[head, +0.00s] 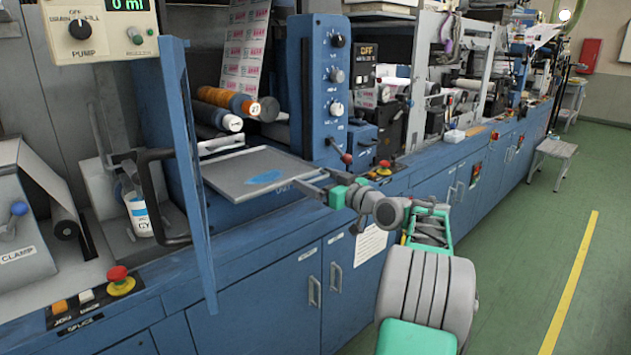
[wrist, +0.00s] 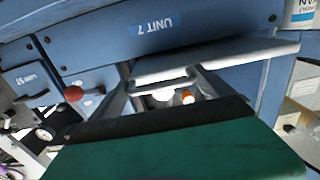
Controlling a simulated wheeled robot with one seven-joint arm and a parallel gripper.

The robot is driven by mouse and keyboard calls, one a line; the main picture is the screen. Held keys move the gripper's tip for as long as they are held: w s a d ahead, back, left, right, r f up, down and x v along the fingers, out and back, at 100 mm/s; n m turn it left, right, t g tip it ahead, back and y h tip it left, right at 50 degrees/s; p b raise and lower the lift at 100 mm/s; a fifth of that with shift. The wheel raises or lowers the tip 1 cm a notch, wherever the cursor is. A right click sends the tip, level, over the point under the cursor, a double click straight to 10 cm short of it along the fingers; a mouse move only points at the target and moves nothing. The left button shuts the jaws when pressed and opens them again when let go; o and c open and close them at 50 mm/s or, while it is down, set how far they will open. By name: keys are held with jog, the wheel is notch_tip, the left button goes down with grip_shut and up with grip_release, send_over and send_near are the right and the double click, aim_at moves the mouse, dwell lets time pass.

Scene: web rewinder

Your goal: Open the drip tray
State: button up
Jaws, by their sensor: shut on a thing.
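The drip tray (head: 250,172) is a flat grey plate with a blue stain on top, level under the rollers. Its front edge stands slightly out over the blue front panel labelled UNIT 7. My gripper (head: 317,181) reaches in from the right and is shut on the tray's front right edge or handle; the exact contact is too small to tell. In the wrist view the tray's pale edge (wrist: 225,58) crosses just beyond my two grey fingers (wrist: 160,88), below the UNIT 7 label.
A blue upright bar (head: 190,170) stands left of the tray. A red-knobbed lever (head: 346,158) and a control column (head: 325,90) stand behind my gripper. An emergency stop (head: 120,281) sits at the lower left. Green floor (head: 520,260) is clear at the right.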

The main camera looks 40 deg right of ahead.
jog(key=shift+d+r, duration=0.1)
jog(key=shift+d, duration=0.1)
jog(key=o, duration=1.8)
jog(key=shift+s, duration=0.1)
jog(key=s, duration=0.5)
jog(key=s+d, duration=0.1)
jog(key=s, duration=0.1)
jog(key=shift+s, duration=0.35)
